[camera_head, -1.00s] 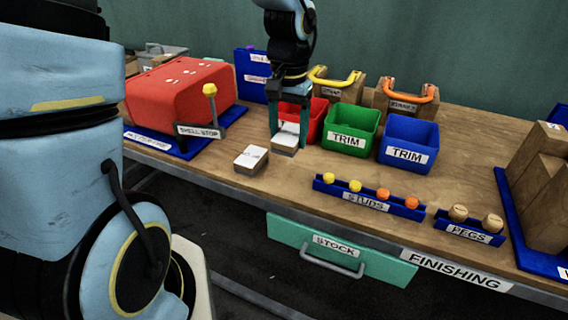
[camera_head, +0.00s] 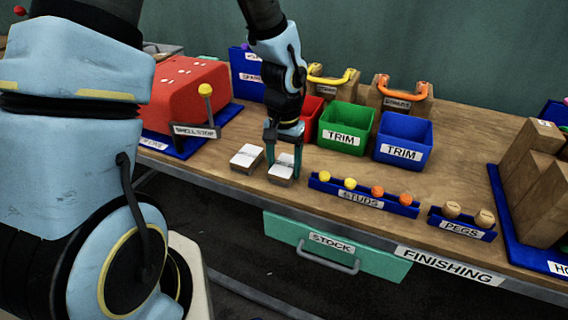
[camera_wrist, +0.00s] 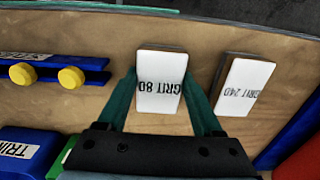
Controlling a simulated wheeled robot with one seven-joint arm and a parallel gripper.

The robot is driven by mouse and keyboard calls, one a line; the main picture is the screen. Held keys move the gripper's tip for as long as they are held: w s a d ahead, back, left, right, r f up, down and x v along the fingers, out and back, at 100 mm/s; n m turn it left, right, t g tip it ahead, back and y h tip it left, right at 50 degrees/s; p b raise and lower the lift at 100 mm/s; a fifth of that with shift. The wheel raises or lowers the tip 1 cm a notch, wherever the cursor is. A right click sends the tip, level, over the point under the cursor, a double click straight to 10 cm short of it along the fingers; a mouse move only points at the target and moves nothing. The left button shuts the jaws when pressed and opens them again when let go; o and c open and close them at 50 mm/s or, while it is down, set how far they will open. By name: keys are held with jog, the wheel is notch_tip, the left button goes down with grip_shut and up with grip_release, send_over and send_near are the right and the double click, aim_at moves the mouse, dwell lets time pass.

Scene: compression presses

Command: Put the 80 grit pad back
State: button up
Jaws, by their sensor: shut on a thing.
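The 80 grit pad (camera_wrist: 160,82) is a block with a white top labelled "GRIT 80", seen between my fingers in the wrist view. My gripper (camera_wrist: 163,95) is shut on it. In the head view my gripper (camera_head: 284,155) points down at the pad (camera_head: 283,168), which is on or just above the wooden bench (camera_head: 465,152); I cannot tell which. A second white-topped pad, labelled like "GRIT 240" (camera_wrist: 243,84), lies beside it with a small gap. It also shows to the left in the head view (camera_head: 247,157).
The STUDS rack (camera_head: 362,194) stands close to the right, with the PEGS rack (camera_head: 462,222) further right. Green (camera_head: 345,130) and blue (camera_head: 403,141) TRIM bins stand behind. A red block (camera_head: 187,95) is at the left. The bench's front edge is close to the pads.

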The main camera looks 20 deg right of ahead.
aim_at(284, 165)
jog(key=o, duration=1.4)
jog(key=shift+f, duration=0.1)
jog(key=shift+o, duration=0.2)
notch_tip(284, 165, up, 12)
jog(key=b, duration=0.1)
jog(key=w+a+f+n+t, duration=0.1)
jog(key=a+n, duration=0.6)
jog(key=a, duration=1.8)
jog(key=shift+w+f+t, duration=0.3)
jog(key=shift+f, duration=0.35)
